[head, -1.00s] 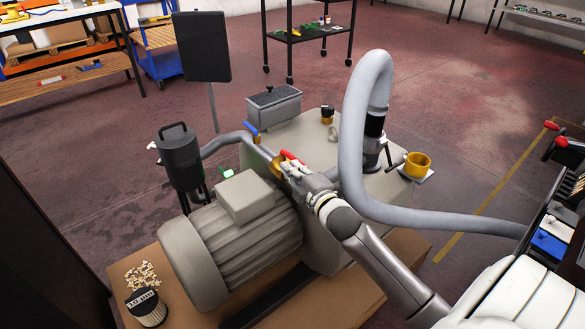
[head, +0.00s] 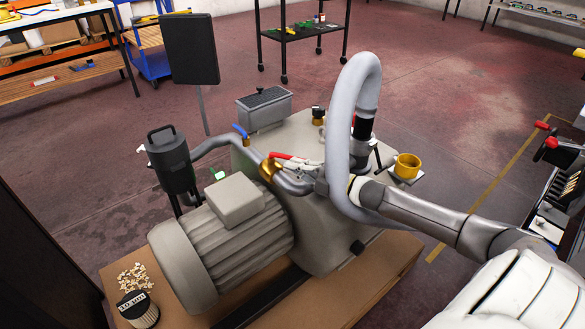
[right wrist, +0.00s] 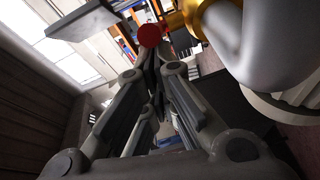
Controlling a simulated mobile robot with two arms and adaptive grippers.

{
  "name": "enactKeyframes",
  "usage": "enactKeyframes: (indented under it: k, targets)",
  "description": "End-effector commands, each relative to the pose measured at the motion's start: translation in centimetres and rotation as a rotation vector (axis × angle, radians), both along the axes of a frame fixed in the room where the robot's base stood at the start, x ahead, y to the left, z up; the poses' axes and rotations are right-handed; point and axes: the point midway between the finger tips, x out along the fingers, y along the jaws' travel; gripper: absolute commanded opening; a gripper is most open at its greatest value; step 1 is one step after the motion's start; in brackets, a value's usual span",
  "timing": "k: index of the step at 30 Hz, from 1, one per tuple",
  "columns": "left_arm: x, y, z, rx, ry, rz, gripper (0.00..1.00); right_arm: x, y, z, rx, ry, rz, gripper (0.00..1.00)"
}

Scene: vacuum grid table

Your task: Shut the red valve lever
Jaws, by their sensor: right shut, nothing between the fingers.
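The red valve lever (head: 290,157) sits on a brass valve body (head: 268,170) in the grey pipe and points to the right in the head view. My right gripper (head: 297,172) is shut and empty, close beside the lever on its near side. In the right wrist view its closed fingers (right wrist: 150,60) point up at the round red end of the lever (right wrist: 151,35), with the brass valve (right wrist: 180,20) to the right. I cannot tell whether the fingertips touch the lever. My left gripper is out of view.
A thick grey hose (head: 345,120) loops up and crosses my right arm close behind the gripper. A blue-handled valve (head: 241,132) is further along the pipe. The ribbed motor (head: 225,245) stands in front, and a yellow cup (head: 407,166) is to the right.

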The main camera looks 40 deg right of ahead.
Motion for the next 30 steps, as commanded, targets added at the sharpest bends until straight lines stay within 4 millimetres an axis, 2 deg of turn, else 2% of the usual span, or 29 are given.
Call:
enactKeyframes:
  k: [14,18,30]
  targets:
    - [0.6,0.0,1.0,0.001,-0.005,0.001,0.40,1.8,-3.6,-0.1,0.002,-0.003,-0.011,0.00]
    - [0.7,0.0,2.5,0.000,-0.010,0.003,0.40,2.6,-4.5,0.0,0.002,-0.004,-0.011,0.00]
    - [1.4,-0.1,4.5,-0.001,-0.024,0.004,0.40,4.4,-5.9,0.0,0.004,-0.002,-0.010,0.00]
